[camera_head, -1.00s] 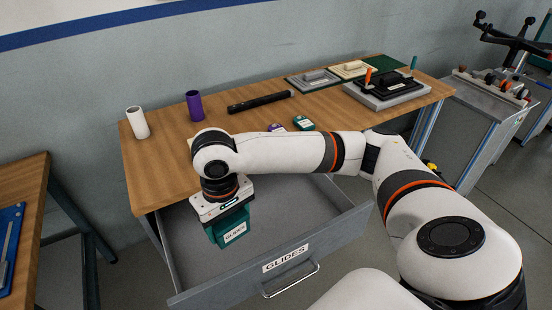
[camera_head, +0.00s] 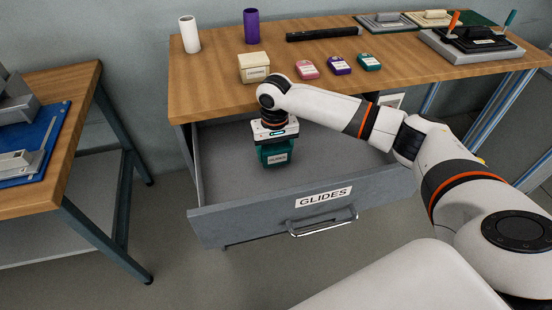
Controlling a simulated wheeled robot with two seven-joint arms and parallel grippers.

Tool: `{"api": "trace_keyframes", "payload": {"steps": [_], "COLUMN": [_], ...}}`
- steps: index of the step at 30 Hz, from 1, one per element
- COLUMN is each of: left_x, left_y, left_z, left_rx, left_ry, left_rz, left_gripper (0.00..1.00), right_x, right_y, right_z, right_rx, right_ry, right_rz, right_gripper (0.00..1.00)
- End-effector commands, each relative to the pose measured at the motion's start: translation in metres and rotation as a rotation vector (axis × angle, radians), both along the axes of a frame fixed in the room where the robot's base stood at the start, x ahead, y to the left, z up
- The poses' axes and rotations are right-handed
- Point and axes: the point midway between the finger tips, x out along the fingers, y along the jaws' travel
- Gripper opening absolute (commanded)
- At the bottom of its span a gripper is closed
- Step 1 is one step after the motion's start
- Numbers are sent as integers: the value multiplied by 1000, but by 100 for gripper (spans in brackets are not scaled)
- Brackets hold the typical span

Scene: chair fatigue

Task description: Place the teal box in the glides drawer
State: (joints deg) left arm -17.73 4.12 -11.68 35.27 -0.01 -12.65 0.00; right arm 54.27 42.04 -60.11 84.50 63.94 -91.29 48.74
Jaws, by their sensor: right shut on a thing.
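The teal box (camera_head: 275,154) has a white label and is in the open glides drawer (camera_head: 330,210), toward its left back part. My right gripper (camera_head: 275,140) points down from above and is shut on the box's top. The box looks upright; I cannot tell whether its bottom touches the drawer floor. The drawer is grey, pulled out under the wooden bench, with a GLIDES label and a bar handle on its front. My left gripper is not in view.
A cream box (camera_head: 254,68) stands on the bench (camera_head: 220,88) just behind my wrist. Pink (camera_head: 307,69), purple (camera_head: 339,65) and teal (camera_head: 369,62) small items lie to its right. A white cylinder (camera_head: 189,34) and a purple cylinder (camera_head: 251,26) stand behind. The drawer's right side is free.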

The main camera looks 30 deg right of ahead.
Motion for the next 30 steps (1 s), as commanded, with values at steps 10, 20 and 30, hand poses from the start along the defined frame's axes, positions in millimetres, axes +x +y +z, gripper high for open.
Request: {"api": "trace_keyframes", "payload": {"steps": [10, 20, 30], "left_x": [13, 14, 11], "left_y": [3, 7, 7], "left_z": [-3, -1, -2], "left_rx": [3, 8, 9], "left_ry": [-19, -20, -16], "left_rz": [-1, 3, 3], "left_gripper": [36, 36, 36], "right_x": [0, 0, 0], "right_y": [0, 0, 0], "right_z": [-33, -35, -35], "right_rx": [-1, -1, -1], "right_ry": [-1, 0, 0], "right_rz": [1, 1, 1], "right_gripper": [42, 78, 90]}}
